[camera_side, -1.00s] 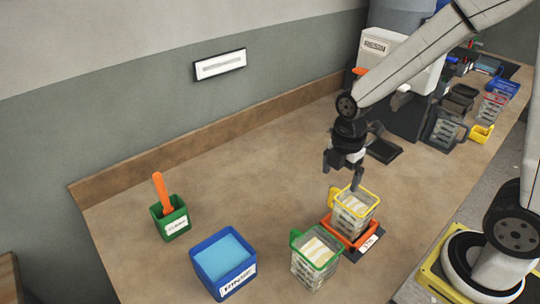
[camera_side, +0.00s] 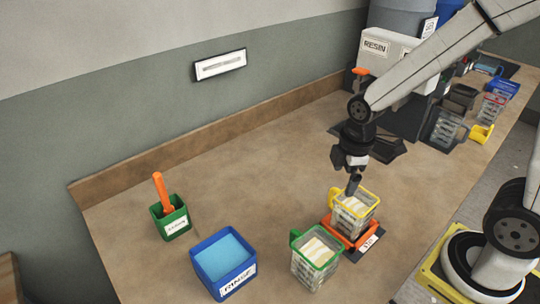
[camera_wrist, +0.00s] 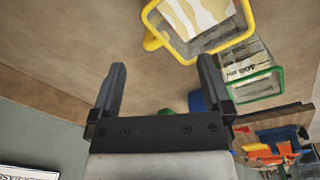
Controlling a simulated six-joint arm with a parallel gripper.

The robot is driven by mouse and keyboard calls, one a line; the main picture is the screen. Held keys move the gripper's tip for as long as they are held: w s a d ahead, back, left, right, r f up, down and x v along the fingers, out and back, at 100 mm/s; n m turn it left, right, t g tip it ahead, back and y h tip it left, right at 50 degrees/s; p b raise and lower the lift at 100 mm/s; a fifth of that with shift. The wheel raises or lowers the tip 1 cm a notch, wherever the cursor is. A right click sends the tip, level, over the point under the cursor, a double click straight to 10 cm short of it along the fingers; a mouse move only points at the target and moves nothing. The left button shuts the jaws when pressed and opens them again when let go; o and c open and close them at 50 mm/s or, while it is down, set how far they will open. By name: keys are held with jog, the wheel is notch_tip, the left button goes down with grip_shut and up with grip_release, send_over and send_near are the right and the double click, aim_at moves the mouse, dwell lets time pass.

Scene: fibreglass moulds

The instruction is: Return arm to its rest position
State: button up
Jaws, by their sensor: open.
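My gripper (camera_side: 354,182) hangs over the bench just above and behind the yellow-rimmed clear jug (camera_side: 352,215). In the wrist view the two fingers of my gripper (camera_wrist: 162,90) are apart with nothing between them. The yellow-rimmed jug (camera_wrist: 205,50) shows there at the top, beyond the fingers, with pale contents. In the side view it stands upright on an orange scale (camera_side: 352,240). One finger nearly hides the other in the side view.
A green-rimmed jug (camera_side: 315,272) stands left of the scale. A blue rinse tub (camera_side: 222,288) and a green pot (camera_side: 172,236) with an orange-handled tool (camera_side: 162,192) stand farther left. A resin container (camera_side: 388,52) and several jugs are at the back. The bench middle is clear.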

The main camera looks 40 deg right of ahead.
jog(key=m, duration=0.3)
jog(key=s+m, duration=0.1)
jog(key=m, duration=0.2)
jog(key=shift+f+t, duration=0.1)
jog(key=shift+t, duration=0.3)
jog(key=m, duration=0.2)
jog(key=s+m, duration=0.1)
jog(key=m, duration=0.2)
jog(key=shift+f+m+t, duration=0.1)
jog(key=shift+m+t, duration=0.2)
jog(key=shift+t, duration=0.1)
